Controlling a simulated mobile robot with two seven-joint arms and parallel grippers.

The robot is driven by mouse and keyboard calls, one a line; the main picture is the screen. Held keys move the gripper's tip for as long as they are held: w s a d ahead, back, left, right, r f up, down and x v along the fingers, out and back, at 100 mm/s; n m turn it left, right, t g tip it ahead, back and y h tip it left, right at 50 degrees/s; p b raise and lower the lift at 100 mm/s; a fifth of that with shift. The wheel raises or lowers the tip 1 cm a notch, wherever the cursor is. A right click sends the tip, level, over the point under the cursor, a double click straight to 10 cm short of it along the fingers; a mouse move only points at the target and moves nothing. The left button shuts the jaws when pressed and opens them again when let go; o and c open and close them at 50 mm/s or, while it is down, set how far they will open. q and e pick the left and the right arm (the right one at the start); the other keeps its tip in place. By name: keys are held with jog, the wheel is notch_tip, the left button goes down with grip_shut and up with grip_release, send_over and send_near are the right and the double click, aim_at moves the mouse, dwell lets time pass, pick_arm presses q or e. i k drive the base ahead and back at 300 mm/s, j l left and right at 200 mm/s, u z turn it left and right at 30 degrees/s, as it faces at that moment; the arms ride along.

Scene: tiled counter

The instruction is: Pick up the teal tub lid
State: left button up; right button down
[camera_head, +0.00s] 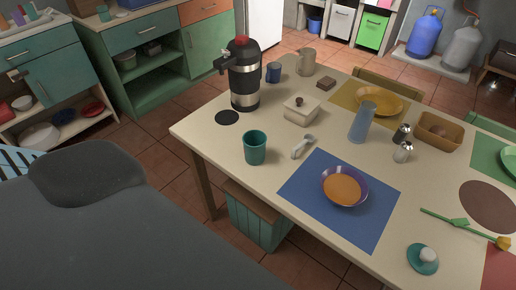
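The teal tub lid (416,266), a round teal disc with a pale knob on top, lies on the cream table (240,187) at its front edge, in the lower right of the head view. It rests apart from the other things, to the right of the blue placemat (310,200). Neither of my grippers shows in this view.
A yellow flower (503,243) with a green stem lies just behind the lid. A purple-rimmed plate (345,186) sits on the blue placemat. A teal cup (255,148), a black-and-steel dispenser (244,80) and a white box (300,112) stand further left.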

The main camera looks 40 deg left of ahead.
aim_at(421, 258)
jog(key=l+u, duration=0.2)
jog(key=u, duration=0.25)
jog(key=l+u, duration=0.15)
jog(key=u, duration=0.35)
jog(key=k+l+u, duration=0.5)
jog(key=l, duration=0.2)
jog(key=k+l+u, duration=0.15)
jog(key=k+l, duration=0.75)
jog(key=l, duration=0.15)
